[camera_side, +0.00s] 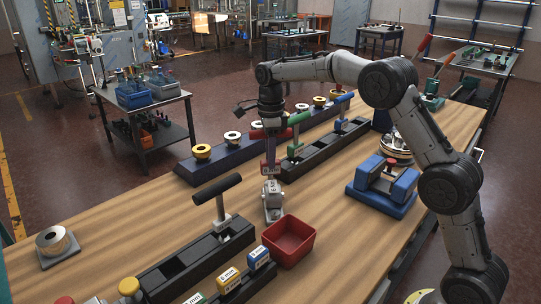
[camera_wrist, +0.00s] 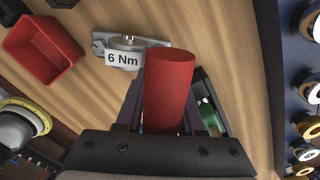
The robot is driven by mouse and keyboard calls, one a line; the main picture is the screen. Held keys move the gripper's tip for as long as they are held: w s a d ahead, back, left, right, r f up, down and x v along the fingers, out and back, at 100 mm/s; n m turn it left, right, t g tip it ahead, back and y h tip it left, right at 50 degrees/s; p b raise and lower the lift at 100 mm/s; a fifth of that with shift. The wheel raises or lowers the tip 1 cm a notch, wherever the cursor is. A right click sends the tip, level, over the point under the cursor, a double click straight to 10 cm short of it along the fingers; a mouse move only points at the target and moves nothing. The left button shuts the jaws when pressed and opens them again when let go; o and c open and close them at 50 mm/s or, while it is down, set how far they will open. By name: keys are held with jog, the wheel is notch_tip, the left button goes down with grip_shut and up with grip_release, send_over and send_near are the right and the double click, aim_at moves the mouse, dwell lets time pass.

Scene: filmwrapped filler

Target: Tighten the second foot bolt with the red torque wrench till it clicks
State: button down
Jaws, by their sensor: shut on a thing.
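My gripper (camera_side: 271,112) is shut on the red handle of the torque wrench (camera_side: 269,150), which hangs upright below it. The red handle (camera_wrist: 168,90) fills the space between the jaws in the wrist view.
A red open bin (camera_side: 289,240) stands right of the foot. Black racks (camera_side: 200,257) hold T-handle tools, black (camera_side: 217,187), green (camera_side: 298,120) and blue (camera_side: 343,98). A blue clamp fixture (camera_side: 383,188) is at right. A dark blue block (camera_side: 225,160) with rings lies behind.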

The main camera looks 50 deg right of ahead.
jog(key=shift+m, duration=1.6)
jog(key=shift+m, duration=1.6)
jog(key=shift+m, duration=0.5)
jog(key=shift+n, duration=0.3)
jog(key=shift+r, duration=0.15)
jog(key=shift+r, duration=2.9)
